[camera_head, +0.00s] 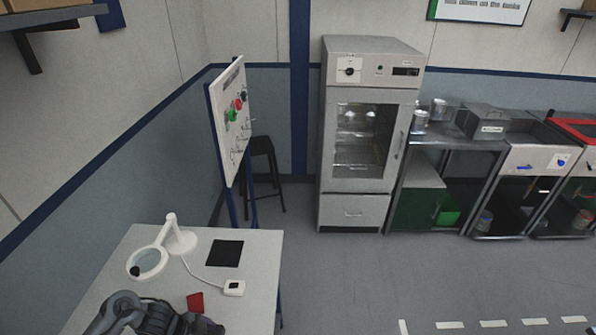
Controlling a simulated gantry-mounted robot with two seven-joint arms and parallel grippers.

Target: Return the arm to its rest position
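My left arm (125,312) is a dark grey and black shape at the bottom left, low over the near part of the white table (130,262). Its end runs off the lower edge of the picture, and I cannot make out the fingertips or whether they hold anything. My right gripper is not in view. Only a small dark piece shows at the bottom right corner, and I cannot tell what it is.
The table holds a white magnifier lamp (178,236), a black mat (225,253), a small white device (234,288) and a red piece (195,302) close to my arm. A glass-door cabinet (366,140) and steel benches (450,137) stand behind. The floor (400,275) right of the table is clear.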

